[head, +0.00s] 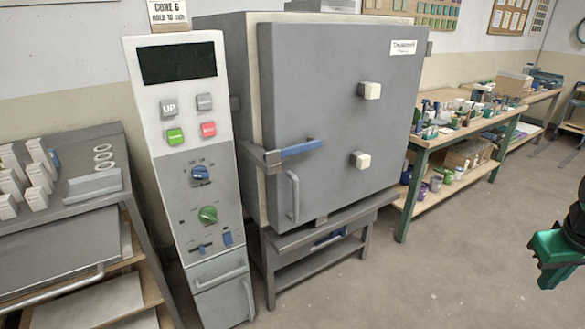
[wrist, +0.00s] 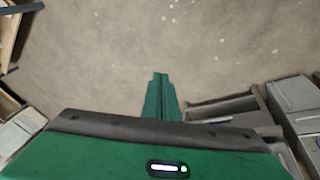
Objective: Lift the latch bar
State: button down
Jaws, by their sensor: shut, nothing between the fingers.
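The latch bar (head: 298,149) is a blue-gripped bar on the left edge of the grey kiln door (head: 340,110), lying nearly level in a metal bracket (head: 271,158). The door looks closed. My gripper (head: 545,270) is at the far right of the head view, green and partly cut off by the frame, well apart from the latch bar. In the wrist view my gripper's green fingers (wrist: 160,95) are together with nothing between them, above bare floor. The latch bar cannot be made out in the wrist view.
A control panel (head: 190,150) stands left of the kiln. A vertical door handle (head: 293,196) is below the latch. A bench (head: 415,150) with many small items runs along the right wall. The floor (head: 440,270) in front of the kiln is clear.

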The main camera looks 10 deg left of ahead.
jog(key=w+a+n+t+h, duration=0.25)
jog(key=w+n+t, duration=0.35)
jog(key=w+n, duration=0.95)
jog(key=w+a+n+t+y, duration=0.1)
jog(key=w+a+n+t, duration=0.1)
jog(key=w+a, duration=0.45)
jog(key=w+a+n+t+y, duration=0.1)
jog(key=w+a+n+t, duration=0.25)
jog(key=w, duration=0.55)
jog(key=w+a+f+n+t+y, duration=0.15)
jog(key=a+n+y, duration=0.35)
jog(key=a, duration=0.6)
jog(key=w+a+n+t+y, duration=0.2)
jog(key=a+n+y, duration=0.1)
jog(key=a+n, duration=0.65)
jog(key=s+a+f+n+y, duration=0.1)
jog(key=s+a+n+y, duration=0.2)
jog(key=a, duration=0.4)
jog(key=s+a+f+n+g+y, duration=0.1)
jog(key=s+a+n+y, duration=0.3)
jog(key=a, duration=0.4)
jog(key=shift+a+f+n+g+y, duration=0.2)
jog(key=shift+a+n+g+y, duration=0.1)
jog(key=shift+n+y, duration=0.4)
jog(key=shift+w, duration=0.15)
